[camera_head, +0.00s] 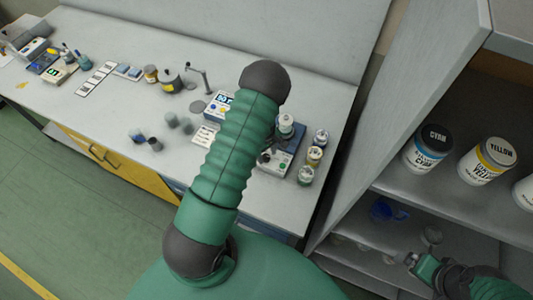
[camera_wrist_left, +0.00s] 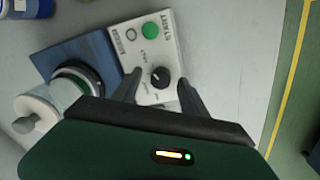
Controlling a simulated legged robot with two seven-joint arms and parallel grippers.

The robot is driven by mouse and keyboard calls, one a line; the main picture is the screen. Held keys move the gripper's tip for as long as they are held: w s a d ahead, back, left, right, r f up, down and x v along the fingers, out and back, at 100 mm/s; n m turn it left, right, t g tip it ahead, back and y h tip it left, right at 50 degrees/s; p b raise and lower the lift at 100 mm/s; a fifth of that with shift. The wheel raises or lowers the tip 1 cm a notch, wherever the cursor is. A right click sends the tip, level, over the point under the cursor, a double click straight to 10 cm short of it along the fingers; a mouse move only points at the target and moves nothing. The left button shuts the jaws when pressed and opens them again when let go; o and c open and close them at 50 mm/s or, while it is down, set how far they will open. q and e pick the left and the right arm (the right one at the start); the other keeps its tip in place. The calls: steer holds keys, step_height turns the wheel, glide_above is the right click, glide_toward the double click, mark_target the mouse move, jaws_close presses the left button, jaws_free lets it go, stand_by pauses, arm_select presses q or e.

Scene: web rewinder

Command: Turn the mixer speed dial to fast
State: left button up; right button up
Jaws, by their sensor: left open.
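The mixer speed dial (camera_wrist_left: 160,77) is a black round knob on a white panel (camera_wrist_left: 150,45) with a green button (camera_wrist_left: 150,30) marked START. In the left wrist view, my left gripper (camera_wrist_left: 160,80) is open, one finger on each side of the dial. I cannot tell whether the fingers touch it. A pale mark on the dial faces up and left; the small labels around it are too small to read surely. In the head view the mixer (camera_head: 281,160) is partly hidden behind my left arm. My right gripper (camera_head: 415,262) shows at lower right, by the shelf; its jaws are unclear.
Several small jars (camera_head: 314,156) stand right of the mixer. Cyan (camera_head: 430,148) and yellow (camera_head: 487,160) ink cans stand on the right shelf. The bench front middle is fairly clear.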

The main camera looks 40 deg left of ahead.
mark_target(264, 158)
arm_select(q)
steer(key=shift+f, duration=0.45)
steer(key=shift+a+f, duration=0.15)
steer(key=shift+a, duration=0.15)
steer(key=shift+a+f, duration=0.1)
steer(key=shift+a, duration=0.2)
steer(key=c, duration=0.4)
steer(key=shift+d, duration=0.1)
steer(key=c, duration=0.5)
steer(key=shift+d, duration=0.2)
jaws_close()
steer(key=shift+f+m+b, duration=0.1)
steer(key=shift+m+b, duration=0.4)
steer(key=shift+b, duration=0.05)
steer(key=o, duration=0.5)
jaws_free()
steer(key=o, duration=0.4)
steer(key=shift+d+r, duration=0.15)
steer(key=shift+r, duration=0.4)
step_height(264, 158, up, 16)
steer(key=b, duration=0.1)
steer(key=shift+s, duration=0.4)
arm_select(e)
steer(key=shift+s+a+f, duration=0.1)
steer(key=shift+a+f, duration=0.1)
steer(key=shift+f, duration=0.85)
